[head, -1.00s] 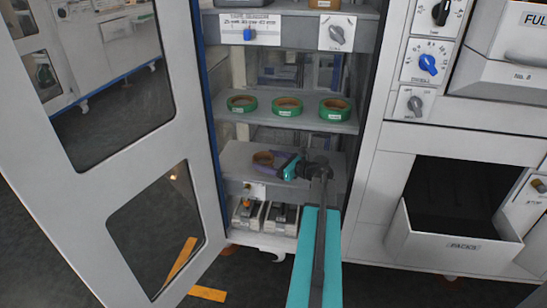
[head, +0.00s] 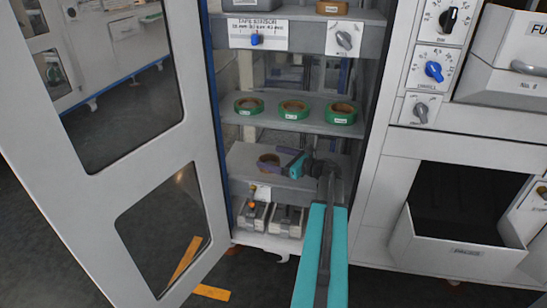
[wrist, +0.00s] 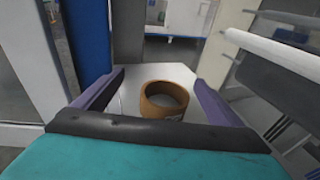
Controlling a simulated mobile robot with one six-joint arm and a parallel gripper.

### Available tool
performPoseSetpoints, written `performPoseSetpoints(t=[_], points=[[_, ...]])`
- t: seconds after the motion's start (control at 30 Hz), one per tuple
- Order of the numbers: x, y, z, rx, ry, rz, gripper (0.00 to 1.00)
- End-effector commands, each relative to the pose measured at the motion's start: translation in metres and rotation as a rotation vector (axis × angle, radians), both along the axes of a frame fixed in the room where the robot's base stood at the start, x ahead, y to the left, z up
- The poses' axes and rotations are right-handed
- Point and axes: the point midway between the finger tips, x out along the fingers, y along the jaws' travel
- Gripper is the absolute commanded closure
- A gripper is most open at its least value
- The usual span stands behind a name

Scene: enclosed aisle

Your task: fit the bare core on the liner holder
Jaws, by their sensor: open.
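The bare core (head: 268,159) is a plain brown ring on the low shelf inside the open cabinet. My gripper (head: 281,158), with purple fingers and a teal body, is just right of it at shelf height. In the wrist view the core (wrist: 165,98) stands upright on the pale shelf ahead, between the two spread fingers (wrist: 160,82), with a gap on each side. The jaws are open and empty. I cannot tell which thing is the liner holder.
Several green rolls with brown cores, including one at the middle (head: 293,109), sit on the shelf above. The glazed door (head: 150,170) is open at left. Two small units (head: 286,220) stand below. An open bin (head: 455,245) is at right.

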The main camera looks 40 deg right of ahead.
Motion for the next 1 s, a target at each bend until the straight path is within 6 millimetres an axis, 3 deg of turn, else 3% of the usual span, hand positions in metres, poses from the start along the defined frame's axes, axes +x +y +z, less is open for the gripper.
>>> performPoseSetpoints(t=[1.0], points=[[-0.082, 0.067, 0.010, 0.001, 0.000, -0.001, 0.09]])
